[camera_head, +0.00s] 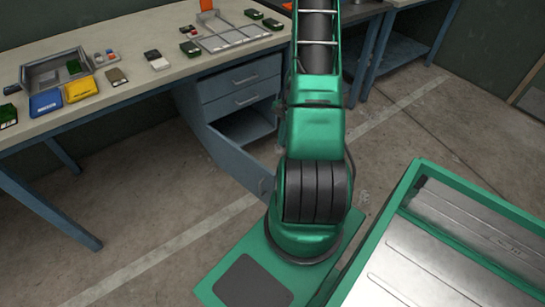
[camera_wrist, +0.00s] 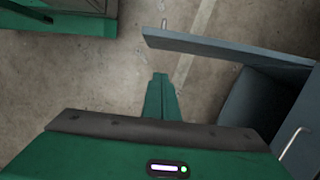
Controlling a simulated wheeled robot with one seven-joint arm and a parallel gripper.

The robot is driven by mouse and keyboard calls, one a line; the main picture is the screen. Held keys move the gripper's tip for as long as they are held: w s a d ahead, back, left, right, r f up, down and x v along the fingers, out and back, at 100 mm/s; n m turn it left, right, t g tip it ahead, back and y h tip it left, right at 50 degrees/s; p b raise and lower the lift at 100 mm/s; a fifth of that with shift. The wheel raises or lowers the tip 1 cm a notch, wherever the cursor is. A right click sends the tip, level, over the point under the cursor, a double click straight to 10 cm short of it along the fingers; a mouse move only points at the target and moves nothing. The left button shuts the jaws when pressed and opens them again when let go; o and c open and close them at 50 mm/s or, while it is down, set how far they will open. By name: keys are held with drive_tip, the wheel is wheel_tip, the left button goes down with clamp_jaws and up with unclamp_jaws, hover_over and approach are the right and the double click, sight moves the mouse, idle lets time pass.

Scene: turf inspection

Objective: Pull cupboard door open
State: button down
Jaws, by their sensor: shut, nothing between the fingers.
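The blue-grey cupboard door (camera_head: 228,152) stands swung open from the bench's drawer unit, showing the open compartment (camera_head: 248,126) under two drawers. In the wrist view, the door (camera_wrist: 225,48) shows from above as a long panel, with a small handle (camera_wrist: 164,24) near its free end. My gripper (camera_wrist: 160,76) is shut and empty, over bare floor beside the door's free end, with a visible gap between them in the picture. In the head view, my arm hides the gripper.
The workbench (camera_head: 150,85) carries a metal tray, coloured boxes and small parts. A drawer handle (camera_wrist: 292,142) juts out at the right of the wrist view. My green base is close by. Concrete floor (camera_head: 165,215) is clear left of the door.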

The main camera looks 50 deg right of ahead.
drive_tip(key=a+f, duration=0.6)
drive_tip(key=f, duration=0.3)
drive_tip(key=shift+a+f, duration=0.2)
drive_tip(key=shift+f, duration=0.05)
